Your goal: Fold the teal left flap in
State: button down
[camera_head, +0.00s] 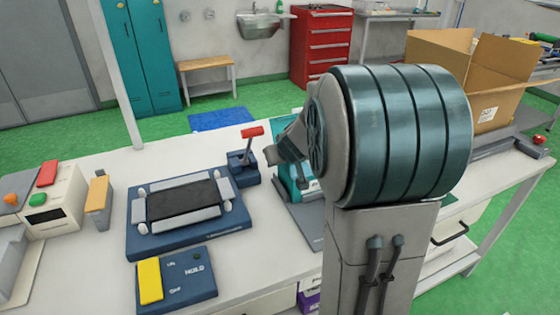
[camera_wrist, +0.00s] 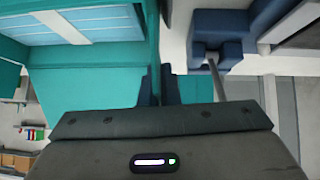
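A teal fixture (camera_head: 300,180) stands on the white bench in the head view, mostly hidden behind my arm. In the wrist view, a plain teal panel (camera_wrist: 85,88) fills the left, with a light blue, white-lined panel (camera_wrist: 90,25) above it. I cannot tell for sure which teal part is the left flap. My gripper (camera_wrist: 163,82) shows in the wrist view as a wide dark body with narrow dark parts ahead of it, close over the teal surface. Its finger gap and any contact are unclear. My arm covers its tips in the head view.
Left of the teal fixture is a blue press (camera_head: 185,240) with a red-handled lever (camera_head: 252,133). A blue box with a yellow pad (camera_head: 150,280) sits in front. An open cardboard box (camera_head: 490,105) is at the back right. Bare white bench (camera_head: 270,250) lies between.

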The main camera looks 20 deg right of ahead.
jog(key=y+b, duration=0.1)
jog(key=b, duration=0.2)
jog(key=d+m+y+b, duration=0.1)
jog(key=b, duration=0.1)
jog(key=m+y+b, duration=0.1)
jog(key=b, duration=0.2)
jog(key=shift+d+f+y+b, duration=0.2)
jog(key=shift+d+y+b, duration=0.05)
jog(key=shift+y+b, duration=0.15)
jog(key=shift+r, duration=0.1)
jog(key=c, duration=2.1)
grip_release()
jog(key=o, duration=0.5)
jog(key=shift+c, duration=0.2)
jog(key=p+v, duration=0.1)
jog(key=v, duration=1.3)
